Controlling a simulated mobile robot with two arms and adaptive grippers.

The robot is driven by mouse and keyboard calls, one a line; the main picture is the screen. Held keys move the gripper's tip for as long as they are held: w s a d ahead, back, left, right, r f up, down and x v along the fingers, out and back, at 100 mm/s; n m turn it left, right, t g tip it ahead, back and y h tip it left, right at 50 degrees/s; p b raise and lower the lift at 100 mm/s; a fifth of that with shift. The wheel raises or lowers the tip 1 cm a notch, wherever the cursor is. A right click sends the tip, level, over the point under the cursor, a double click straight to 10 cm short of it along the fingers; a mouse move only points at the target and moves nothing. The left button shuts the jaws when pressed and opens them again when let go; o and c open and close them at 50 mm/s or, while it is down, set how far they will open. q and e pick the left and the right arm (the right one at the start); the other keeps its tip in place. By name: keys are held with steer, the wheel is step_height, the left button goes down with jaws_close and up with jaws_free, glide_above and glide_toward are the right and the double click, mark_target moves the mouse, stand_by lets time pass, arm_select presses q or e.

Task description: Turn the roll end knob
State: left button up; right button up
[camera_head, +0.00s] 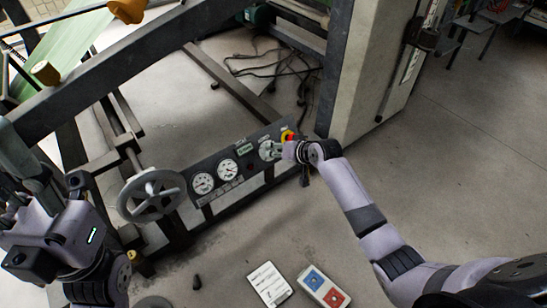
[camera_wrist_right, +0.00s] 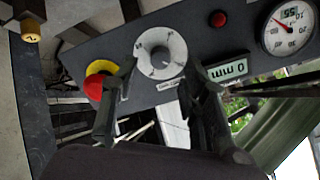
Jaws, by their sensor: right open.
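A control panel (camera_head: 233,165) stands low at the centre of the head view. At its right end is a round pale dial knob (camera_head: 267,150), which shows in the right wrist view as a white scaled disc (camera_wrist_right: 160,52) with a grey centre. I take this for the roll end knob, but cannot read its label. My right gripper (camera_head: 279,151) is at that end of the panel. In the right wrist view its fingers (camera_wrist_right: 163,88) are spread and empty, below the disc in the picture. My left gripper (camera_head: 40,178) is at the far left, away from the panel; its opening is unclear.
A red stop button on yellow (camera_head: 288,136) sits beside the dial, close to one right finger. Gauges (camera_head: 228,168) and a handwheel (camera_head: 152,195) lie to the left. A thick post (camera_head: 358,75) rises just right of the panel.

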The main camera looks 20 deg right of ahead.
steer(key=shift+b+x, duration=0.75)
steer(key=shift+x, duration=1.05)
jaws_close()
